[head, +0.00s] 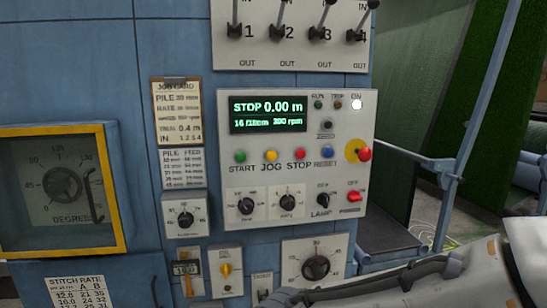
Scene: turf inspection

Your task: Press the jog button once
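The jog button (270,156) is a small yellow button above the word JOG on the grey control panel (225,205) in the head view. It sits between the green start button (240,156) and the red stop button (299,154). The display (268,113) reads STOP 0.00 m. My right arm comes in from the lower right, and its dark gripper end (280,297) lies low, below the panel and well apart from the jog button. Whether its fingers are open or shut is not clear. My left gripper is not in view.
A blue reset button (327,152) and a red mushroom button on a yellow base (363,151) are to the right. Knobs (246,205) are below, levers (323,17) above. A yellow-framed gauge (60,240) is at left. The space before the buttons looks clear.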

